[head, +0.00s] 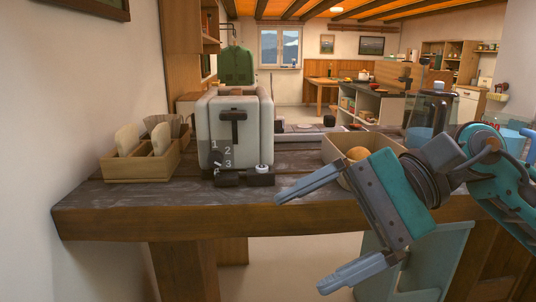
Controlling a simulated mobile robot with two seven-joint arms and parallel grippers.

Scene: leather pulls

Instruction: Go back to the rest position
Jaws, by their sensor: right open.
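My right gripper (315,238) reaches in from the right, in front of the wooden table (150,218). Its two grey fingers are spread wide apart with nothing between them. One finger lies across the front edge of the table in the picture, and the other is lower, in front of the floor area. The teal and grey wrist hides part of a box and of the table's right side. My left gripper is not in view.
A white toaster (257,132) with numbers on its front stands on the table. A wooden holder (143,164) with bread slices is left of it. A box (332,152) holding a round orange-brown item is behind my right gripper. A light-blue bin (445,262) stands below.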

